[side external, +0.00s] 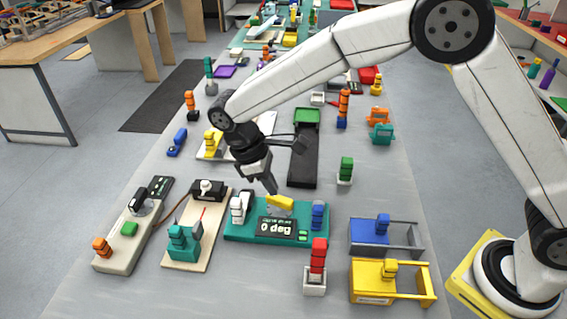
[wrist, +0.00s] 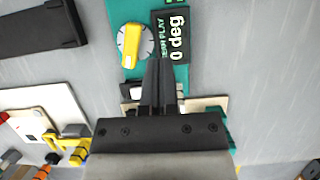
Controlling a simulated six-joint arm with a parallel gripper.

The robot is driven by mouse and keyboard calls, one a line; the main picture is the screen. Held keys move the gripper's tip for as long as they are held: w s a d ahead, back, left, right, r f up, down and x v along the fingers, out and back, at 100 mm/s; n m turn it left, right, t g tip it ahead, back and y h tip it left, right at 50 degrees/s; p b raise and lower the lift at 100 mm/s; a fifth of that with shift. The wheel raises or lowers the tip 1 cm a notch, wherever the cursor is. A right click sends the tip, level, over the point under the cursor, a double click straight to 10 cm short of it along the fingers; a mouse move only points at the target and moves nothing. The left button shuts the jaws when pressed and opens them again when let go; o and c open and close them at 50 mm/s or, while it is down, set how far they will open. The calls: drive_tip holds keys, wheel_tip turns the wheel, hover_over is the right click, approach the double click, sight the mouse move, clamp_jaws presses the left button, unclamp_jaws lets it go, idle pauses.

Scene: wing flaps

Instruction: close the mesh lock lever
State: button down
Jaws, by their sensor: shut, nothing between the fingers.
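A teal board (side external: 235,235) lies on the table with a display (side external: 277,228) reading 0 deg. On it are a yellow pointer piece (side external: 279,201), a white upright part (side external: 237,208) at the left and a blue upright part (side external: 318,215) at the right. No readable label shows which part is the mesh lock lever. My gripper (side external: 273,190) is shut and empty, pointing down just above and behind the yellow piece. In the wrist view my gripper (wrist: 158,68) is over the board beside the display (wrist: 171,40). The yellow pointer (wrist: 131,45) on its dial shows left of the fingers. A white part (wrist: 132,90) is partly hidden by the gripper.
A beige board with a teal clamp (side external: 184,243) stands left of the teal board. Blue (side external: 370,240) and yellow (side external: 375,280) frames stand at the right. A red-topped block (side external: 318,258) stands in front, a green one (side external: 346,168) behind right. A black strip (side external: 302,160) lies behind.

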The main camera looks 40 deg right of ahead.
hover_over(311, 225)
drive_tip(key=w+a, duration=0.3)
drive_tip(key=a, duration=0.1)
drive_tip(key=f, duration=0.6)
drive_tip(key=shift+w+d+f, duration=0.15)
drive_tip(key=shift+d+f, duration=0.1)
drive_tip(key=shift+f, duration=0.15)
drive_tip(key=shift+s+d, duration=1)
